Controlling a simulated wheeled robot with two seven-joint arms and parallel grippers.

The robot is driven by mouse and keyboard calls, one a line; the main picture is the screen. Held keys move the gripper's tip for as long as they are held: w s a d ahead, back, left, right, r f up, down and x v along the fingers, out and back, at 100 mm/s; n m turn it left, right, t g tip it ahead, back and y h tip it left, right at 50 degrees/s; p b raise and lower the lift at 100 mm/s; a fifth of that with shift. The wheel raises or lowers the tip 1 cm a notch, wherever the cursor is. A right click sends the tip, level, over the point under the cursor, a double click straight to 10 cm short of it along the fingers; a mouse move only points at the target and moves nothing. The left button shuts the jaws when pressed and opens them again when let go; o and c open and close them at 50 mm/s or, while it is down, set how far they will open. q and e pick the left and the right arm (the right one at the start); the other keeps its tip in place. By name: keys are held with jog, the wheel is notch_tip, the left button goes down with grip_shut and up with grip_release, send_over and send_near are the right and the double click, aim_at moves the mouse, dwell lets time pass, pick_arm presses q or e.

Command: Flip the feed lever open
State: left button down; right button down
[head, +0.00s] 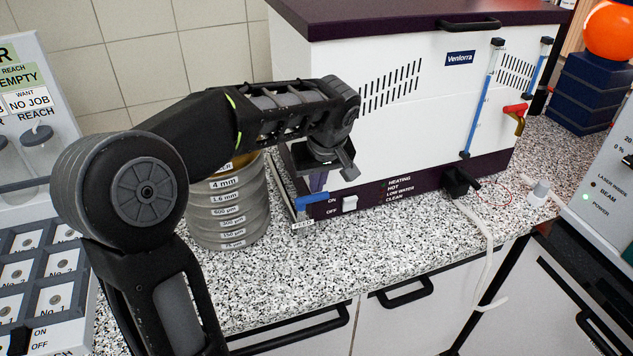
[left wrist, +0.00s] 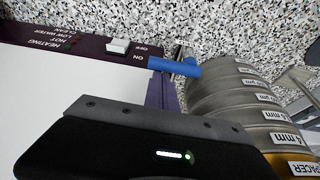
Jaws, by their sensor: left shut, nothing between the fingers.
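The blue lever (head: 312,200) sits low at the left front corner of the white Venlorra machine (head: 400,110), just above a small label that seems to read FEED. It lies roughly level and sticks out to the left past the machine's edge. It also shows in the left wrist view (left wrist: 178,67). My left gripper (head: 318,184) points down over the lever, its narrow purplish fingers shut and empty. In the left wrist view the fingertips (left wrist: 162,92) end right beside the lever; I cannot tell whether they touch it. My right gripper is out of view.
A stack of labelled sieves (head: 228,205) stands close left of the lever. A white ON/OFF switch (head: 349,203) is just right of it. A black block with a pale hose (head: 472,212) sits further right. The speckled counter (head: 330,255) in front is clear.

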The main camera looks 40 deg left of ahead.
pick_arm(q)
jog(key=shift+s+d+m+b, duration=0.1)
jog(key=shift+d+m+b, duration=0.2)
jog(key=shift+m, duration=0.4)
jog(key=shift+s+d+f+m+t+h+b, duration=0.15)
jog(key=shift+m+t+h+b, duration=0.1)
jog(key=shift+m, duration=0.15)
jog(key=shift+d+r+m+t+h+b, duration=0.15)
jog(key=shift+m+b, duration=0.1)
jog(key=shift+m, duration=0.15)
jog(key=m, duration=0.1)
jog(key=m+b, duration=0.1)
jog(key=shift+s+d+m+h, duration=0.3)
jog(key=shift+s+m+h, duration=0.05)
jog(key=shift+m+h, duration=0.05)
jog(key=s+m+h, duration=0.1)
jog(key=m, duration=0.1)
jog(key=s+d+m+b, duration=0.1)
jog(key=m, duration=0.2)
jog(key=s+m+h, duration=0.1)
jog(key=m, duration=0.1)
jog(key=shift+s+d+m+t+h, duration=0.1)
jog(key=shift+d+m+t+h, duration=0.05)
jog(key=shift+m+t+h, duration=0.2)
jog(key=shift+d+b, duration=0.1)
jog(key=shift+b, duration=0.2)
jog(key=shift+s+d, duration=0.2)
jog(key=shift+d, duration=0.5)
jog(key=shift+r, duration=0.1)
